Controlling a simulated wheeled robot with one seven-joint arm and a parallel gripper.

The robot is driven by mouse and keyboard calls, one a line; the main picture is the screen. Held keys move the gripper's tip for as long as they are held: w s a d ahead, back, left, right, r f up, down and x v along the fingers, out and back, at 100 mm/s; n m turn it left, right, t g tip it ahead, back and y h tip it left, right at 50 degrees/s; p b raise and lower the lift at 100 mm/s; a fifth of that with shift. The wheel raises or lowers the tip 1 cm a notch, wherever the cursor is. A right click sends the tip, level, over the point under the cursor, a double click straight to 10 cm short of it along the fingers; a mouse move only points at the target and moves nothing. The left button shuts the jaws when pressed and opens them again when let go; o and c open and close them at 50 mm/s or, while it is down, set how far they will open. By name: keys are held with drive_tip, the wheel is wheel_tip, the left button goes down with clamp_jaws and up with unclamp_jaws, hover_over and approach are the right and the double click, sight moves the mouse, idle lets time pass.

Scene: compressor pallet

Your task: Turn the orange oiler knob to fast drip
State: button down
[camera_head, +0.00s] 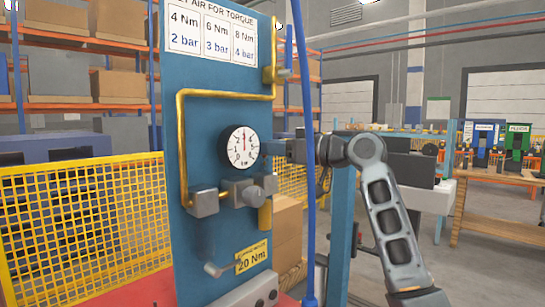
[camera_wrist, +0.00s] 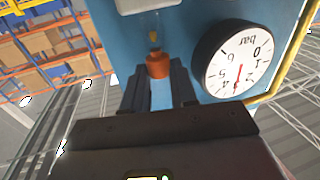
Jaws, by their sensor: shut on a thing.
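The orange oiler knob (camera_wrist: 158,66) shows in the wrist view as a short orange cylinder below a small clear sight piece with a yellowish drop shape. The two dark fingers of my gripper (camera_wrist: 159,78) stand on either side of it, shut on it. In the head view my gripper (camera_head: 272,148) reaches in from the right, just right of the gauge at the blue panel. The knob is hidden there. Any marking for its drip setting cannot be made out.
A round pressure gauge (camera_head: 241,147) sits close beside my gripper, needle near vertical in the head view. A yellow pipe (camera_head: 183,140) runs around it on the blue panel (camera_head: 205,75). A blue hose (camera_head: 310,200) hangs in front of my arm. Grey valve blocks (camera_head: 243,190) sit below.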

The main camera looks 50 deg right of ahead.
drive_tip(key=n+y+b, duration=0.1)
drive_tip(key=n+g+y, duration=0.1)
drive_tip(key=y, duration=0.1)
drive_tip(key=n+g+y+b, duration=0.1)
drive_tip(key=y, duration=0.1)
drive_tip(key=shift+w+d+f+b, duration=0.15)
drive_tip(key=shift+d+b, duration=0.2)
drive_tip(key=shift+w+d+n+g+y+b, duration=0.15)
drive_tip(key=shift+n+g+y+b, duration=0.15)
drive_tip(key=shift+n+g+y, duration=0.65)
drive_tip(key=shift+w+d+n+g+y+b, duration=0.1)
drive_tip(key=shift+n+g+y+b, duration=0.15)
drive_tip(key=shift+n+g+y, duration=0.7)
drive_tip(key=c, duration=1.2)
unclamp_jaws()
drive_tip(key=shift+o, duration=0.2)
drive_tip(key=shift+s, duration=0.1)
